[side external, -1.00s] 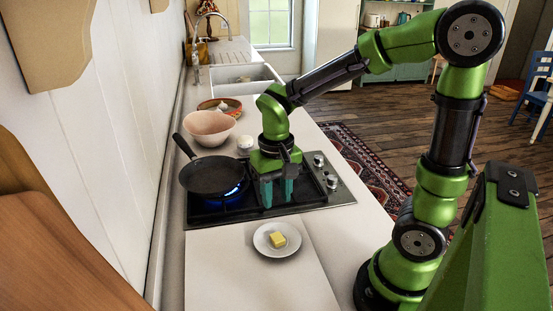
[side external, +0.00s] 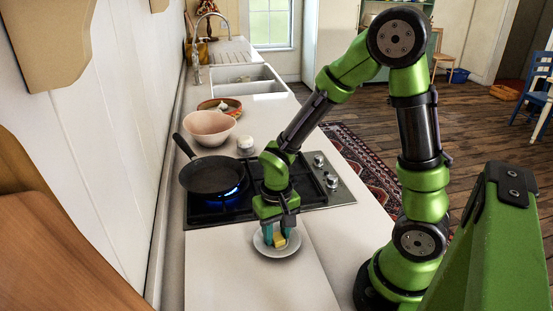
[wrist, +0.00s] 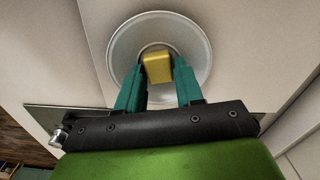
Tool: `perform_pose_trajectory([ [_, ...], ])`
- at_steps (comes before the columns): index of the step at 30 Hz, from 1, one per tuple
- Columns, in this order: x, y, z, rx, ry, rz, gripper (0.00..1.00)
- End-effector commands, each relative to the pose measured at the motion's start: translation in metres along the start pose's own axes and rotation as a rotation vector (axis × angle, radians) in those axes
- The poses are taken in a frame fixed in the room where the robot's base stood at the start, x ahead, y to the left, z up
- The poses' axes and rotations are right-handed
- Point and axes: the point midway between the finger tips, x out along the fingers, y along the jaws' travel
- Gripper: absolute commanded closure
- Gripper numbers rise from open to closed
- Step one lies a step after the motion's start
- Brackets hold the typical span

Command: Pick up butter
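The butter (side external: 280,242) is a small yellow block on a white plate (side external: 290,250) on the counter, near the front of the stove. In the wrist view the butter (wrist: 157,67) sits near the middle of the plate (wrist: 122,42). My gripper (side external: 279,236) is over the plate, with its teal fingers on either side of the butter. In the wrist view my gripper (wrist: 157,75) is open, with a visible gap between the left finger and the butter. The right finger is close to the butter; I cannot tell whether it touches.
A dark pan (side external: 212,176) stands over a lit blue burner on the stove (side external: 330,190). A pink bowl (side external: 208,128), a small white round item (side external: 245,142) and a sink (side external: 240,78) are farther back. The pale counter board (side external: 240,280) in front is clear.

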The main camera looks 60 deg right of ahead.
Motion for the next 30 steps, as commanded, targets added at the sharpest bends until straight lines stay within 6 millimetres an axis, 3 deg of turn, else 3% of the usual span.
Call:
perform_pose_trajectory([
  [2,0.0,0.0,0.0,0.0,0.0,0.0,0.64],
  [6,0.0,0.0,0.0,0.0,0.0,0.0,0.78],
  [17,-0.005,0.0,-0.001,-0.001,0.002,-0.001,0.78],
  [30,-0.084,-0.001,-0.001,-0.001,0.005,-0.003,0.78],
])
